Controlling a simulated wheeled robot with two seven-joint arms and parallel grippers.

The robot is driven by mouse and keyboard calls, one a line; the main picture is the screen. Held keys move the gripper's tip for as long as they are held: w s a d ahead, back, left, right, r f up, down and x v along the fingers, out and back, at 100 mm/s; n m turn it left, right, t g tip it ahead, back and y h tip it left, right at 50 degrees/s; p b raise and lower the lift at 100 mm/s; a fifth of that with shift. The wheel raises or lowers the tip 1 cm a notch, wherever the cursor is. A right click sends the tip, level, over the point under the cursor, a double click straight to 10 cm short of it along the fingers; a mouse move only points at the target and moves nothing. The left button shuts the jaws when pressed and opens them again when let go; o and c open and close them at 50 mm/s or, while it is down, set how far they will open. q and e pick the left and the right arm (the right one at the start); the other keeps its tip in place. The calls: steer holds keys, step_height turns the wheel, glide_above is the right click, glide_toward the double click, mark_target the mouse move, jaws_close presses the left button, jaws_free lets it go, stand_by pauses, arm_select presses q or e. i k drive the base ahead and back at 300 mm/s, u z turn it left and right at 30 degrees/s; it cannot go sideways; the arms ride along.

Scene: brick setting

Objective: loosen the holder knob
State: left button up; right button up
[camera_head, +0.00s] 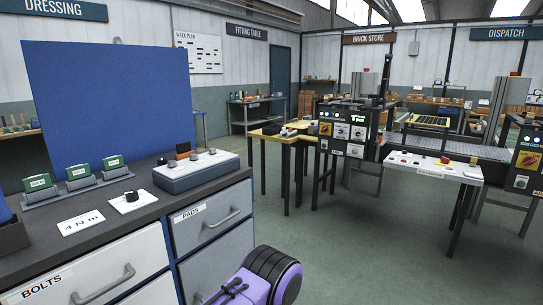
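No knob in the camera_head view is clearly marked as the holder knob. A dark knob (131,196) sits on a small white plate on the near-left bench. A grey rack (77,189) holds green-labelled blocks upright at the left. A purple and black part at the bottom centre looks like a link of my own arm. Neither gripper's fingers show.
The dark-topped bench (98,236) has drawers labelled BOLTS and PADS, with handles jutting out. A blue panel (112,100) stands at its back. A white table (437,166) and a black control cabinet (345,130) stand to the right. Open green floor (350,250) lies between.

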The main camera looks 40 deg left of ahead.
mark_target(162, 161)
steer(key=i, duration=2.85)
steer(key=u, duration=3.7)
steer(key=k, duration=0.2)
